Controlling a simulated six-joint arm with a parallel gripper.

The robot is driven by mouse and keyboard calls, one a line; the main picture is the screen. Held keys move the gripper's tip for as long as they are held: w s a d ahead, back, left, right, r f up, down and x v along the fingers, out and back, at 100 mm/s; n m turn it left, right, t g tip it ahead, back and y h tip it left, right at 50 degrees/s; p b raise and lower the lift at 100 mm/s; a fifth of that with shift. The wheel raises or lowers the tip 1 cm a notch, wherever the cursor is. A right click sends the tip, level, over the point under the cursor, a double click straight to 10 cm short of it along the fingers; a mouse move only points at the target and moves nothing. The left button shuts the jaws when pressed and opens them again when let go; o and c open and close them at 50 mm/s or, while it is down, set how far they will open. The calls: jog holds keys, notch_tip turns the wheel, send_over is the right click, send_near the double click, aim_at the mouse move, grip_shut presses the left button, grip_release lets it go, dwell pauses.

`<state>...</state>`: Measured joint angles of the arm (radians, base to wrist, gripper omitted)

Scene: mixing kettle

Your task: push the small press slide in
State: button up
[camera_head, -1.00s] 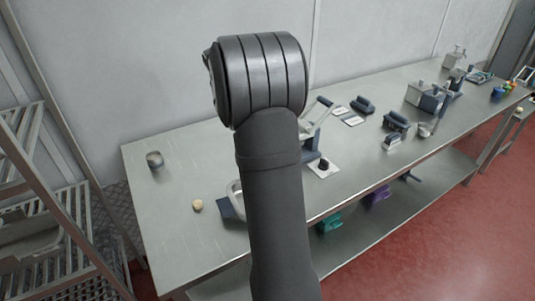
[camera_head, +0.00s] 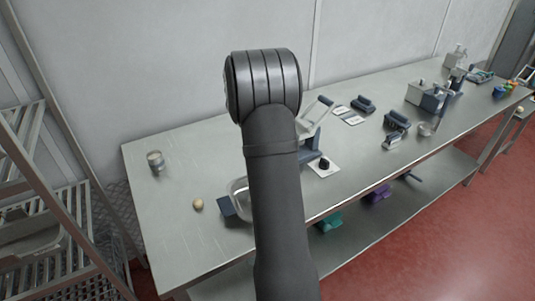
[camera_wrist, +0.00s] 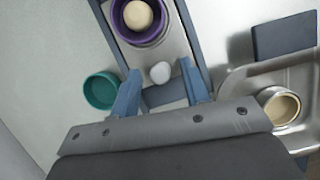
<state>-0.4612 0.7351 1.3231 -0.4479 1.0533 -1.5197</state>
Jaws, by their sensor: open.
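In the wrist view, the small press slide (camera_wrist: 178,38) appears as a light metal plate between dark blue rails. A round white knob (camera_wrist: 160,72) is at its near end. A purple cup (camera_wrist: 127,35) with a pale round ball (camera_wrist: 138,15) in it sits on the plate. My gripper (camera_wrist: 161,67) is open, its two blue-grey fingers on either side of the knob, with gaps visible; I cannot tell whether it touches anything. In the head view my arm hides the gripper and most of this press.
A teal cup (camera_wrist: 101,90) stands left of the fingers. At right are a metal tray (camera_wrist: 240,87) holding a small round container (camera_wrist: 280,105), and a dark blue block (camera_wrist: 284,36). In the head view a lever press (camera_head: 318,107) stands just right of my arm; the table's left end is fairly clear.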

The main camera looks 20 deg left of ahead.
jog(key=shift+x, duration=0.75)
grip_shut()
jog(key=shift+w+d+r, duration=0.1)
jog(key=shift+w+d, duration=2.35)
jog(key=shift+d, duration=0.05)
jog(key=shift+c, duration=0.9)
grip_release()
jog(key=shift+o, duration=0.9)
jog(key=v, duration=1.7)
jog(key=shift+r, duration=0.15)
